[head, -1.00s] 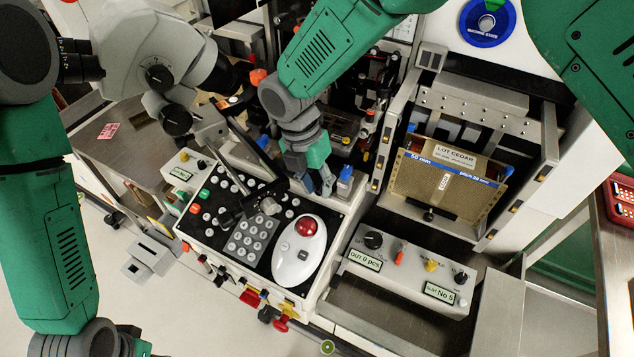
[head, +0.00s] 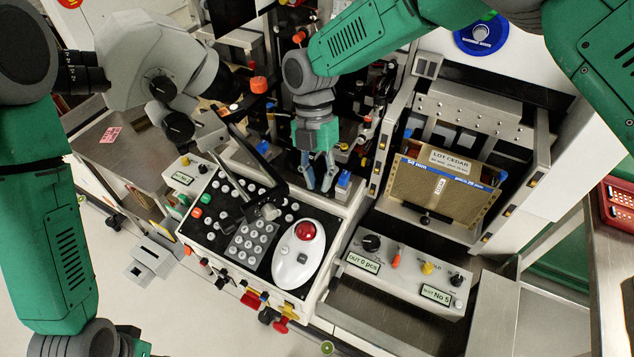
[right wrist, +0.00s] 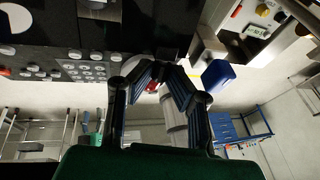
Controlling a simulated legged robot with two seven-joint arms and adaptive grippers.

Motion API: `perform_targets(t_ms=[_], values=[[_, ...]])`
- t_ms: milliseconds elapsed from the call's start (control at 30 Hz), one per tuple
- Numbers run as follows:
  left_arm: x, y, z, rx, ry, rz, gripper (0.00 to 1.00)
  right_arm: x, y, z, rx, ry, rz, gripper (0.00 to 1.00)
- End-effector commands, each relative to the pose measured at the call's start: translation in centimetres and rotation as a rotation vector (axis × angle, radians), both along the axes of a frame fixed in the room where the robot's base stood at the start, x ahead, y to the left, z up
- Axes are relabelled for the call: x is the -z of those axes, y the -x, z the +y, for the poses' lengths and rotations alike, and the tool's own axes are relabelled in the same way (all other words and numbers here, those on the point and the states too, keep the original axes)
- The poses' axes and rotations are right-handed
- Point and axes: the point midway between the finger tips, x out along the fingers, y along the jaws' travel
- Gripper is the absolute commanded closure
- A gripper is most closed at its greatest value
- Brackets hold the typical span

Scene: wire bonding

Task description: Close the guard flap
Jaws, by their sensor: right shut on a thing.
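My right gripper (head: 319,186) points down just behind the black key panel, to the left of a blue-topped part (head: 344,179). In the right wrist view its fingers (right wrist: 165,72) lean in towards each other, shut on a small part. That part is mostly hidden between the fingertips, and I cannot make out its shape. I cannot clearly tell the guard flap apart from the dark machine parts around the fingertips. The left arm (head: 45,230) hangs down the left side, and its gripper is out of view.
The key panel (head: 222,193) and a white mouse-like unit with a red button (head: 298,257) are in front. A microscope head (head: 165,65) stands at the left. A tan magazine labelled LOT CEDAR (head: 430,191) sits at the right, above a grey control box (head: 405,275).

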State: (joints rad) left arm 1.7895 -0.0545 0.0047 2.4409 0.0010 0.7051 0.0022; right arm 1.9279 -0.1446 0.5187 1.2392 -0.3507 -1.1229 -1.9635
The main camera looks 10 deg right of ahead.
Motion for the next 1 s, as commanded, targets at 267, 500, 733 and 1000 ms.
perform_targets(t_ms=[267, 500, 733, 1000], values=[[1.2, 0.0, 0.0, 0.0, 0.0, 0.0, 0.6, -1.3, -1.4, -0.8, 0.005, -0.106, 0.144, 1.0], [1.6, 0.0, 0.0, 0.0, 0.0, 0.0, 0.6, -2.2, -2.0, -1.2, 0.003, -0.111, 0.153, 1.0], [1.7, 0.0, 0.0, 0.0, 0.0, 0.0, 0.6, -2.5, -2.3, -1.3, 0.004, -0.11, 0.151, 1.0], [1.7, 0.0, 0.0, 0.0, 0.0, 0.0, 0.6, -2.5, -2.3, -1.4, 0.005, -0.11, 0.149, 1.0]])
